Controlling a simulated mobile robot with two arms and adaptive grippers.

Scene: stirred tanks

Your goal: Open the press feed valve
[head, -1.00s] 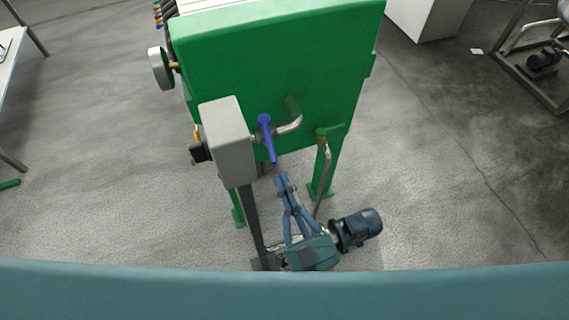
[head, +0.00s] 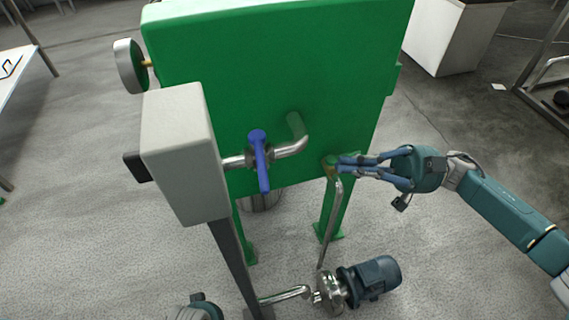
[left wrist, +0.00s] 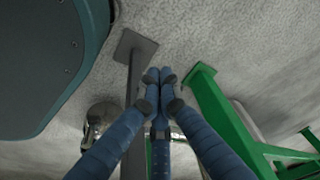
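The press feed valve has a blue lever handle (head: 260,160) on a short metal pipe (head: 291,147) between a grey box on a post and the green press plate. The handle lies crosswise to the pipe, its long end pointing down in the head view. My right gripper (head: 341,165) is to the right of the valve, apart from the handle, with fingers pointing left and tips together, empty. My left gripper (left wrist: 158,76) shows in the left wrist view with its fingertips together and nothing between them. In the head view only its top shows at the bottom edge.
The green press plate (head: 350,80) stands behind the valve. The grey box (head: 180,150) on its post is close on the left. A pump motor (head: 370,278) sits on the floor below. A round gauge (head: 129,66) juts out at upper left. Open floor lies to the right.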

